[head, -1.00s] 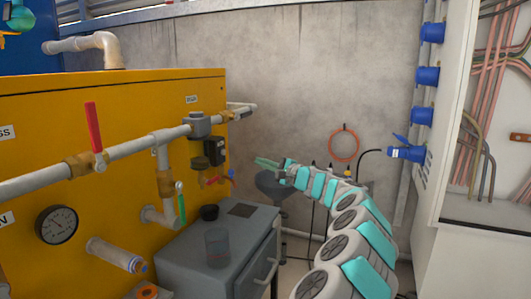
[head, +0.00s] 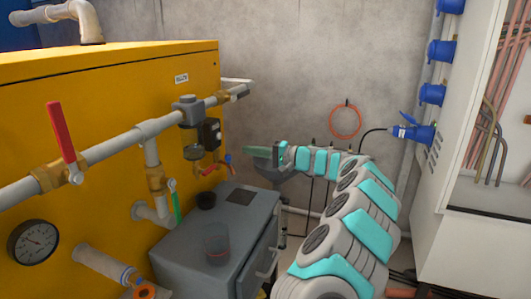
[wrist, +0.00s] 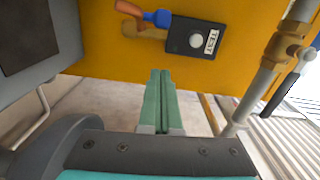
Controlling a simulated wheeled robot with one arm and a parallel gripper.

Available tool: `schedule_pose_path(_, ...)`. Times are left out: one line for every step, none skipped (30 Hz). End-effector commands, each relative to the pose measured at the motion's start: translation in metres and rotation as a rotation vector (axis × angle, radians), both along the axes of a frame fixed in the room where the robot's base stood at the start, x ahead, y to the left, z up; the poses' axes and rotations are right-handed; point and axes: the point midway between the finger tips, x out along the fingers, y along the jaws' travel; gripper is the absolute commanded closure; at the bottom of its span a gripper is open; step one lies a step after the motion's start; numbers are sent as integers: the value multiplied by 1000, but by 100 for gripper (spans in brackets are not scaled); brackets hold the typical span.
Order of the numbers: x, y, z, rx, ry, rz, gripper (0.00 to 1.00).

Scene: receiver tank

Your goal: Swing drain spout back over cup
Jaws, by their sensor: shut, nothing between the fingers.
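My gripper (head: 254,151) is shut and empty, with green fingers pointing left toward the yellow panel; the fingers also show in the wrist view (wrist: 160,73). A small brass outlet with a blue part (head: 228,159), which looks like the drain spout, hangs low on the panel just left of the fingertips. In the wrist view its blue part (wrist: 157,18) and copper end (wrist: 128,8) are ahead of the fingertips, apart from them.
A black box (head: 209,133) and pipes with a red lever (head: 62,133) line the yellow panel (head: 110,90). A white cabinet (head: 480,235) stands right.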

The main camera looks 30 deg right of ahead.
Motion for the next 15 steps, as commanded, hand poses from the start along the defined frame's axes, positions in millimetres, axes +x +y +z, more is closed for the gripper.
schedule_pose_path(8,8,-1,1,2,3,100)
schedule_pose_path(7,10,-1,2,1,2,100)
schedule_pose_path(4,12,1,3,-3,-1,100)
schedule_pose_path(2,14,2,3,-3,-3,100)
schedule_pose_path(1,17,1,4,-2,-3,100)
schedule_pose_path(0,21,0,3,-1,-1,100)
schedule_pose_path(-1,24,-1,3,0,0,100)
schedule_pose_path(-3,26,-1,3,0,0,100)
schedule_pose_path(-4,29,-1,3,0,-1,100)
schedule_pose_path(-5,30,-1,3,0,-1,100)
schedule_pose_path(-6,32,-1,2,-1,-1,100)
schedule_pose_path(-7,35,-1,2,-1,-1,100)
schedule_pose_path(-7,36,-2,3,0,-1,100)
schedule_pose_path(-8,38,-2,3,0,-1,100)
schedule_pose_path(-9,39,-2,2,0,-2,100)
